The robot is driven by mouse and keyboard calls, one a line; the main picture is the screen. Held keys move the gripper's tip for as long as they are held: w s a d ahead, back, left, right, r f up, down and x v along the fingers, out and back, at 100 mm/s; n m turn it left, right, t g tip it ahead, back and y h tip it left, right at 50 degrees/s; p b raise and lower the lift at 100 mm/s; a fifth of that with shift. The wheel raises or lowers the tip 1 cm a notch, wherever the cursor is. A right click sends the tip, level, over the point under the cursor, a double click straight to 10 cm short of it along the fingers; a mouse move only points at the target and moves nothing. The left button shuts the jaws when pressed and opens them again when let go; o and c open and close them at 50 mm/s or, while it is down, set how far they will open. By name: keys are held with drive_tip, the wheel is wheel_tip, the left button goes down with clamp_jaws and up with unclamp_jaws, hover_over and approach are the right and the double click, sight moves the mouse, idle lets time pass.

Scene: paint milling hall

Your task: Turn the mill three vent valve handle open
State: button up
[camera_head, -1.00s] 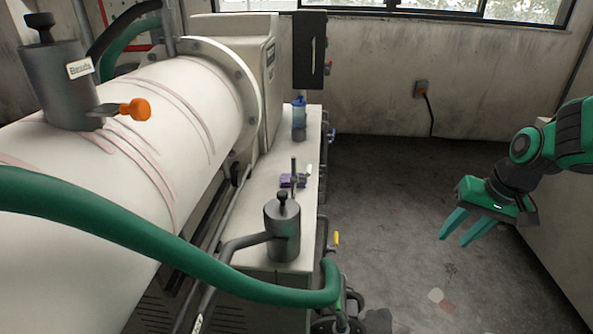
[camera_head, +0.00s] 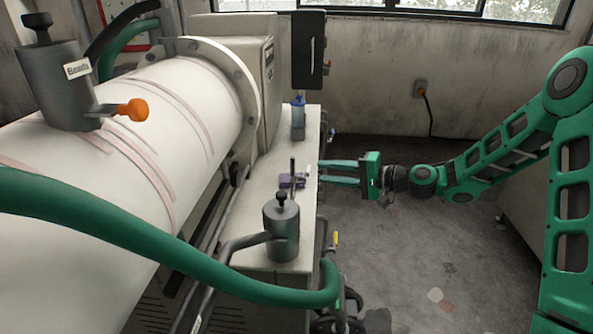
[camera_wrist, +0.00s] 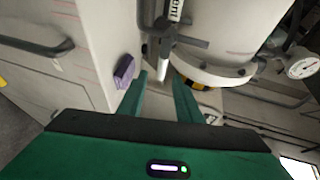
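My gripper (camera_head: 321,171) points left at the edge of the bench beside the mill, its two green fingers parted and nothing seen between them in the head view. A thin upright pipe (camera_head: 293,174) stands just left of the fingertips, with a small white-ended handle (camera_head: 309,170) toward them. In the wrist view the white handle end (camera_wrist: 163,73) lies ahead, between the open fingertips (camera_wrist: 160,84) in the picture. A white tag (camera_wrist: 175,9), partly cut off and seeming to end in "ent", is on the pipe above it. I cannot tell whether the fingers touch the handle.
A purple block (camera_head: 287,181) lies by the pipe and also shows in the wrist view (camera_wrist: 123,70). An orange-knobbed lever (camera_head: 133,110) is on the "Beads" pot.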

drive_tip(key=x, duration=1.1)
drive_tip(key=shift+r, duration=0.1)
drive_tip(key=shift+c, duration=0.6)
clamp_jaws()
drive_tip(key=shift+s+a, duration=0.1)
